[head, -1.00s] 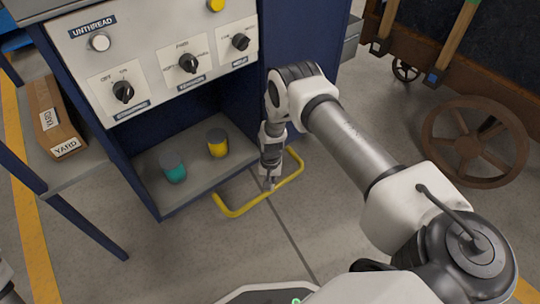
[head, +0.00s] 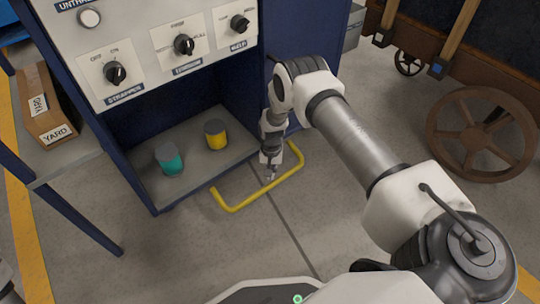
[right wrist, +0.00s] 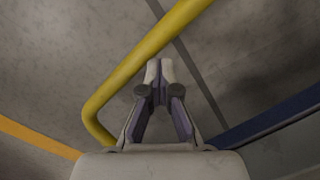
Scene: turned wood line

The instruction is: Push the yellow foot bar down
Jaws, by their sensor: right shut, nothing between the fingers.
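The yellow foot bar (head: 243,202) is a bent tube low over the floor, in front of the blue cabinet's open lower bay. My right gripper (head: 271,177) points down at the bar's long front run, with its fingers shut and empty. In the right wrist view the shut fingertips (right wrist: 159,64) are beside the bar (right wrist: 142,57), which runs just past them. I cannot tell whether they touch it. My left gripper is not in view.
The cabinet's control panel (head: 140,50) has several knobs. A teal cup (head: 169,159) and a yellow cup (head: 215,135) stand on the bay's shelf (head: 190,165). A box marked YARD (head: 45,110) sits at left. A spoked cart wheel (head: 480,135) is at right. Floor in front is clear.

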